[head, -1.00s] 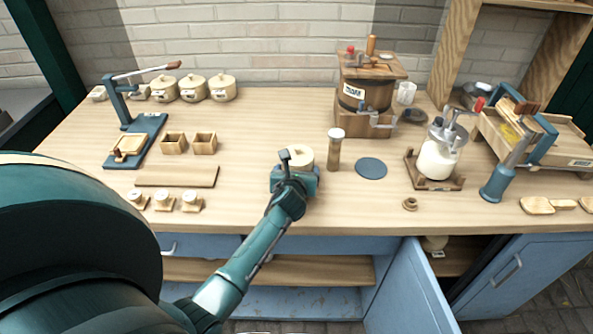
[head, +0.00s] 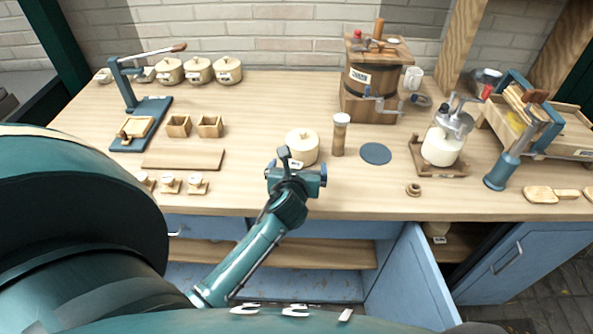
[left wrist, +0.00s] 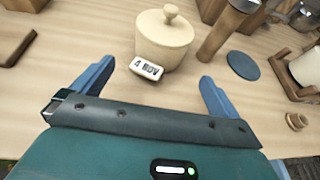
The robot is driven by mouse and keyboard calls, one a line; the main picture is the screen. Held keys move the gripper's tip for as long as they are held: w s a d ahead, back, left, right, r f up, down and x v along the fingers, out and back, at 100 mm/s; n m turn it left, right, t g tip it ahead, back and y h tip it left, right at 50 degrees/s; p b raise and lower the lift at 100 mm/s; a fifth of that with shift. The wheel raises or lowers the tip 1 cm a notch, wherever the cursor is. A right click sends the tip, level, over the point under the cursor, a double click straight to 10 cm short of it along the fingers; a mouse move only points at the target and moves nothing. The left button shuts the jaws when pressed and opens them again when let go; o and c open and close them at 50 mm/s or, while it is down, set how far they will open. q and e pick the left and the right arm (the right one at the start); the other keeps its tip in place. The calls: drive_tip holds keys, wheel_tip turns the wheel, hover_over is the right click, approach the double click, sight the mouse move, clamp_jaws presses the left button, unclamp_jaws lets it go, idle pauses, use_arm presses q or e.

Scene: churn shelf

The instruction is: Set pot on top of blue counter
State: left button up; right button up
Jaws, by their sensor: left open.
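A cream lidded pot (head: 302,146) stands upright on the wooden top of the blue counter (head: 250,196), near the middle. In the left wrist view the pot (left wrist: 165,38) shows a round lid knob and a tag reading "4 NOV". My left gripper (head: 296,168) is just in front of the pot, on its near side. In the left wrist view the left gripper (left wrist: 155,78) has its blue fingers spread wide, with the pot ahead of and apart from them. Nothing is between the fingers. My right gripper is not in view.
A wooden cylinder (head: 340,134) stands right of the pot, beside a blue round mat (head: 376,153). Several similar pots (head: 198,70) stand at the back left. A flat board (head: 183,159) lies left of the pot. A blue cabinet door (head: 410,280) hangs open below.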

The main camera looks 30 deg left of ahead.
use_arm(q)
drive_tip(key=shift+v, duration=1.6)
